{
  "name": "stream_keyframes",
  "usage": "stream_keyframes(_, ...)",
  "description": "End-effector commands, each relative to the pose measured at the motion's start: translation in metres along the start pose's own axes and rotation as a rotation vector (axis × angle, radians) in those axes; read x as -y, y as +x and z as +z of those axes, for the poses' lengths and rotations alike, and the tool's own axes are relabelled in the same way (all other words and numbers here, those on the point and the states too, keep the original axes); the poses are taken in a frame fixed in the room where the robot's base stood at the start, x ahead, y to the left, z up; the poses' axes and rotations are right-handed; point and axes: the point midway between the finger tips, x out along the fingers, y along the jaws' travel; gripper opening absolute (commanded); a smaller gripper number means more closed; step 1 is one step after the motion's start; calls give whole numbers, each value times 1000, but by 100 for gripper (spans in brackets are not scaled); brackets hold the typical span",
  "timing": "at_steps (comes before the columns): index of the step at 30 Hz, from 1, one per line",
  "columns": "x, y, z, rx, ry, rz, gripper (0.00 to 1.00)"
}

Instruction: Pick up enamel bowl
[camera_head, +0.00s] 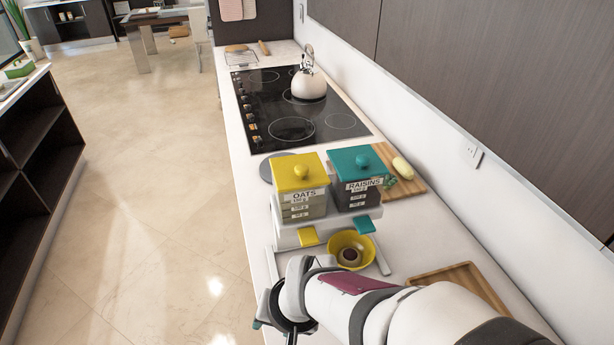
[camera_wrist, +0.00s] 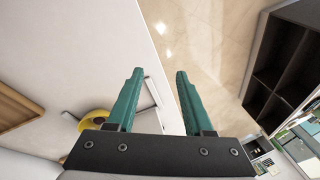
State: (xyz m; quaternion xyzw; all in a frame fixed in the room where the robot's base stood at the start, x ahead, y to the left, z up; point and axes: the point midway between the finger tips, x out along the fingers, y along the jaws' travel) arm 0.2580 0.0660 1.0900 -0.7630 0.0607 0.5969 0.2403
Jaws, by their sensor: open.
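A yellow bowl (camera_head: 336,242), which looks like the enamel bowl, sits on the counter under the dispenser's front, with a small dark round patch inside it. In the wrist view the bowl (camera_wrist: 90,117) shows at the left, partly hidden by the left finger. My gripper (camera_wrist: 158,75) is open with nothing between its teal fingers, which point over the counter's edge toward the floor. In the head view my gripper is mostly hidden by my wrist, to the left of and nearer than the bowl, apart from it.
Behind the bowl stands a dispenser with a yellow-lidded OATS bin (camera_head: 302,185) and a teal-lidded RAISINS bin (camera_head: 357,175). A wooden tray (camera_head: 462,276) lies right of the bowl. A cutting board (camera_head: 405,178), cooktop (camera_head: 325,112) and kettle (camera_head: 308,85) are farther back. A wall borders the right.

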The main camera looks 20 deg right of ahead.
Motion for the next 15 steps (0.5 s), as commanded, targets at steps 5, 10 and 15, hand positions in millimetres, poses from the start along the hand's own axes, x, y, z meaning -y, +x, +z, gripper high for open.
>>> stream_keyframes(5, -10, 83, -69, -350, 11, 89, 52)
stream_keyframes(10, -63, 106, -107, -716, -165, 368, 52)
stream_keyframes(15, -82, 97, -115, -906, -415, 569, 52)
